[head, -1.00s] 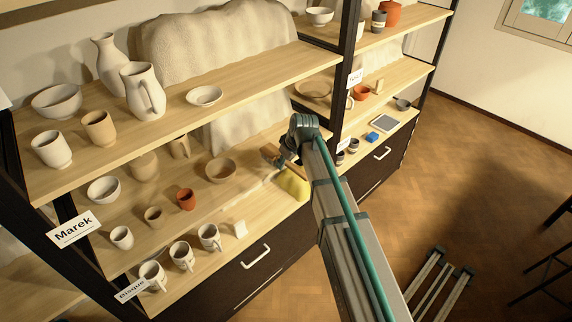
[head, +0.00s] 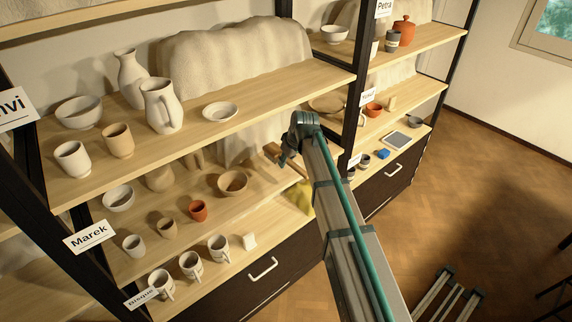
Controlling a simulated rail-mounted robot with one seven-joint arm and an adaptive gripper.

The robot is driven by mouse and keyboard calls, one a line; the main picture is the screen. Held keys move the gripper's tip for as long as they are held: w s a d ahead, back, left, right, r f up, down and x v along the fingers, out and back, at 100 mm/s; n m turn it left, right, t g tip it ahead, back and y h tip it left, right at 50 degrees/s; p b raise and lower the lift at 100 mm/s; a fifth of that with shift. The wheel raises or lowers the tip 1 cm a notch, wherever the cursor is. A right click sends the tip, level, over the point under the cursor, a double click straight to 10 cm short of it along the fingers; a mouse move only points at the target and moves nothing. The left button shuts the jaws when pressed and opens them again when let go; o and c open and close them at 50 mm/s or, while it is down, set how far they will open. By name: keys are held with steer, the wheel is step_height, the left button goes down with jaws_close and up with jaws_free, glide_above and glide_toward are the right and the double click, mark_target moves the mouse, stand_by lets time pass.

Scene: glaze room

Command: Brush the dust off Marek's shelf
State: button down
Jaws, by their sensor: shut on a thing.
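Marek's shelf (head: 205,215) is the middle board of the left rack, with the Marek label (head: 89,237) at its left end. On it stand a white bowl (head: 118,198), small cups (head: 134,245), a red cup (head: 197,211) and a tan bowl (head: 232,183). My gripper (head: 284,160) is at the right end of this shelf, near the right post. It is shut on a brown wooden thing (head: 272,150), which looks like a brush handle. Its bristles are not clear, and I cannot tell whether it touches the board. No dust can be made out.
The board above carries pitchers (head: 162,105), cups and bowls. Below, the Bisque level holds mugs (head: 190,265), a small white block (head: 249,241) and a yellow thing (head: 302,197), partly behind my arm. A second rack (head: 425,80) stands right.

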steer(key=shift+r+p, duration=0.65)
steer(key=shift+r, duration=1.15)
steer(key=shift+d, duration=0.1)
